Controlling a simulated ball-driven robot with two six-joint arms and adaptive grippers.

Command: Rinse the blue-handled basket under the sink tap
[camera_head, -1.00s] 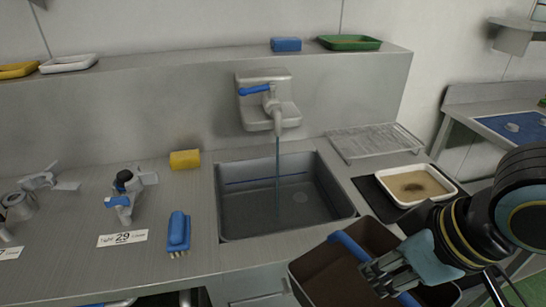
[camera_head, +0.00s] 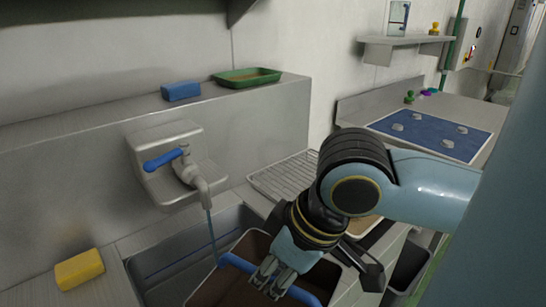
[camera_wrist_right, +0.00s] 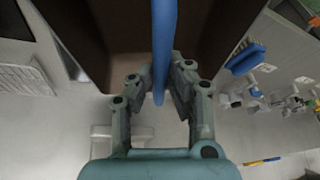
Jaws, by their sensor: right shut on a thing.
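The brown basket (camera_head: 232,292) hangs by its blue handle (camera_head: 240,263) over the right part of the sink (camera_head: 162,262). My right gripper (camera_head: 268,282) is shut on that handle. In the right wrist view the fingers (camera_wrist_right: 168,95) close around the blue handle (camera_wrist_right: 163,45), with the dark basket wall (camera_wrist_right: 95,22) behind. The tap (camera_head: 192,178), with a blue lever, is running. Its thin water stream (camera_head: 212,235) comes down at the basket's left end, by the handle. I cannot tell whether it lands inside. My left gripper is out of view.
A yellow sponge (camera_head: 80,268) lies left of the sink. A wire drying rack (camera_head: 283,176) is to its right, partly behind my right arm. A blue block (camera_head: 181,91) and a green tray (camera_head: 246,77) stand on the ledge. A blue mat (camera_head: 430,135) lies on the far right counter.

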